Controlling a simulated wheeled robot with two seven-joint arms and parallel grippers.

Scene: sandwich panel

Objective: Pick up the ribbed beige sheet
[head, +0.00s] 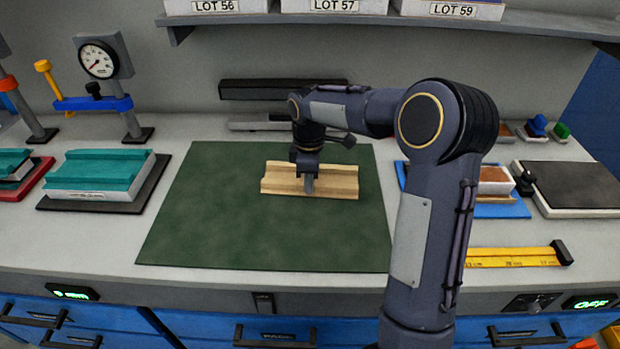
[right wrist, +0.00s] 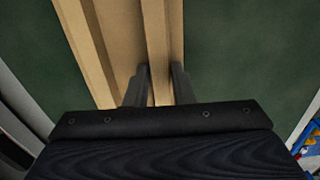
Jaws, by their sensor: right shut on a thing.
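The ribbed beige sheet (head: 335,182) is on the green mat (head: 230,225) in the head view, lying lengthwise left to right. In the right wrist view the sheet (right wrist: 118,35) shows raised ribs running along it. My right gripper (head: 309,188) comes down over the middle of the sheet. In the right wrist view its two fingers (right wrist: 158,85) straddle one rib and are shut on it. Whether the sheet touches the mat or is slightly raised cannot be told. My left gripper is not in either view.
Teal-topped blocks (head: 100,172) on a dark tray stand at the left, near a dial gauge (head: 99,60) on a stand. A yellow ruler (head: 510,257) lies at the right. A dark bar (head: 250,90) is behind the mat. The mat's front left is clear.

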